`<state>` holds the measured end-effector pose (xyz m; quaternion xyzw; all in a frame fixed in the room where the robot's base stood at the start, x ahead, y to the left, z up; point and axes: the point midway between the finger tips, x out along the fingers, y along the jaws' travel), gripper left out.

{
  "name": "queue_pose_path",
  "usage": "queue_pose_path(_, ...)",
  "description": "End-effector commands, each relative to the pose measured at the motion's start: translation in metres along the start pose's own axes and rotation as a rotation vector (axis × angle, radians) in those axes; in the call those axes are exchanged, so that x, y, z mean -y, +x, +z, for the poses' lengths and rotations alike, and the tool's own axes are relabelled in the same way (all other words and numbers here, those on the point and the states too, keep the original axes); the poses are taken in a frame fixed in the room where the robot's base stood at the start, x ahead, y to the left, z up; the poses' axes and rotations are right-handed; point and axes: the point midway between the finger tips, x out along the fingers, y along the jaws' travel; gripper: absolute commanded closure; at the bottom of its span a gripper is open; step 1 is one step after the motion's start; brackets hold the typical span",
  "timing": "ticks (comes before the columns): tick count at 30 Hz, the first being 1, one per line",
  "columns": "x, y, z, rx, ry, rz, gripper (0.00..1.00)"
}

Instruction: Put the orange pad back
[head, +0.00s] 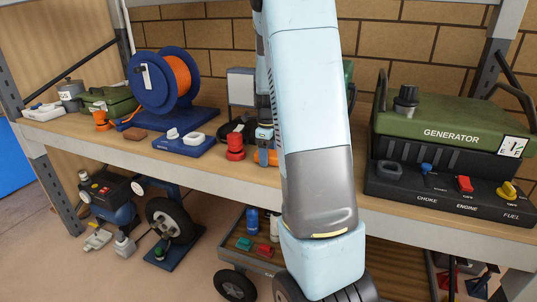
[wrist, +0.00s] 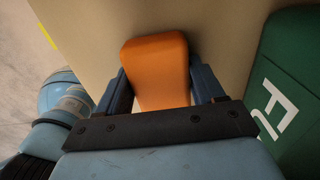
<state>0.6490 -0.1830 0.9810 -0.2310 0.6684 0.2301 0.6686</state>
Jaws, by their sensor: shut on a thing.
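The orange pad (wrist: 157,68) is between the two fingers of my gripper (wrist: 160,88) in the wrist view. My gripper is shut on it, and its rounded end sticks out past the fingertips. In the head view my gripper (head: 265,142) is mostly hidden behind my arm, over the bench. A small part of the orange pad (head: 271,158) shows beside the arm there. The place where the pad belongs is not clear in either view.
A red knobbed thing (head: 235,147) stands just left of my gripper. A blue base with white pieces (head: 184,144) and a cable reel (head: 163,82) are further left. The green generator (head: 450,125) is right. A green lettered case (wrist: 293,85) is close beside my gripper.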

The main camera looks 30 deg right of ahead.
Motion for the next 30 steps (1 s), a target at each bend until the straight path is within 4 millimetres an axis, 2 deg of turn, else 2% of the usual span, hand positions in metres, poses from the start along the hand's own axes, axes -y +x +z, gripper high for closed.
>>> queue_pose_path(8,0.0,0.007,0.0,-0.001,0.0,0.0,0.61)
queue_pose_path(9,0.0,0.007,-0.001,-0.001,0.0,0.0,0.29)
queue_pose_path(16,-0.002,0.009,-0.001,-0.004,0.0,0.006,0.07)
queue_pose_path(26,-0.003,0.01,-0.001,-0.007,0.0,0.011,0.07)
queue_pose_path(30,-0.004,0.002,0.0,-0.006,-0.001,0.011,0.07)
